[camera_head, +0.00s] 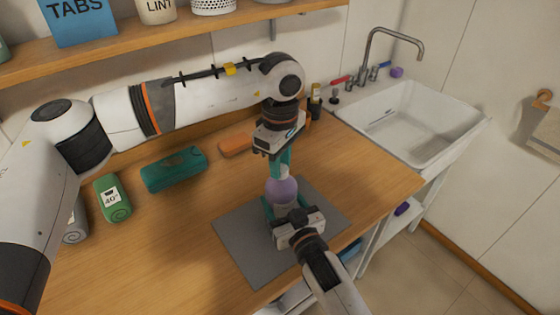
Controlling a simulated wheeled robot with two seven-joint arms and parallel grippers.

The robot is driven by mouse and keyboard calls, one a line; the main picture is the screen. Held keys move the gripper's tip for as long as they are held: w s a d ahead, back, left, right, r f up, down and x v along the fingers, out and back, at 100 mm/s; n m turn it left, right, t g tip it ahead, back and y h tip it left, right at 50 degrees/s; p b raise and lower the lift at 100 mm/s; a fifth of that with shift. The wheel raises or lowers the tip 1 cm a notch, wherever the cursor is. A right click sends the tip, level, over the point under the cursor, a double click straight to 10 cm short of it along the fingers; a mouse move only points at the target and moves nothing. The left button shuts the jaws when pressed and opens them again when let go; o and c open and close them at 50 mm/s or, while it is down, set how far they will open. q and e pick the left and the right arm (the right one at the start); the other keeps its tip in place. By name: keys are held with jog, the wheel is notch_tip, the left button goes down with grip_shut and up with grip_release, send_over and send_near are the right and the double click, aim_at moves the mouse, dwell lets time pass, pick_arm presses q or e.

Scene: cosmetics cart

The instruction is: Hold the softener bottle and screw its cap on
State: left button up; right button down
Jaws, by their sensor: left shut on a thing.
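The softener bottle (282,191), with a purple upper body and a pale lower part, stands upright on the grey mat (240,250). My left gripper (281,168) points straight down above it, its teal fingers shut on the small pale cap (284,171) at the bottle's top. I cannot tell whether the cap sits on the neck or just over it. My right gripper (284,206) reaches in from the front, low at the bottle. One teal finger shows along its left side. The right gripper's body hides the bottle's base, and its grip is unclear.
A teal rolled cloth (174,169), a green rolled towel (112,198) and an orange item (236,146) lie on the wooden counter (150,250). Small bottles (315,100) stand behind. A white sink (412,120) is at the right. A shelf (180,37) runs above.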

pick_arm(q)
jog(key=shift+m, duration=0.7)
pick_arm(e)
jog(key=shift+f, duration=0.1)
pick_arm(q)
jog(key=o, duration=0.9)
jog(key=shift+o, duration=0.2)
jog(key=shift+r, duration=2.25)
jog(key=shift+c, duration=0.4)
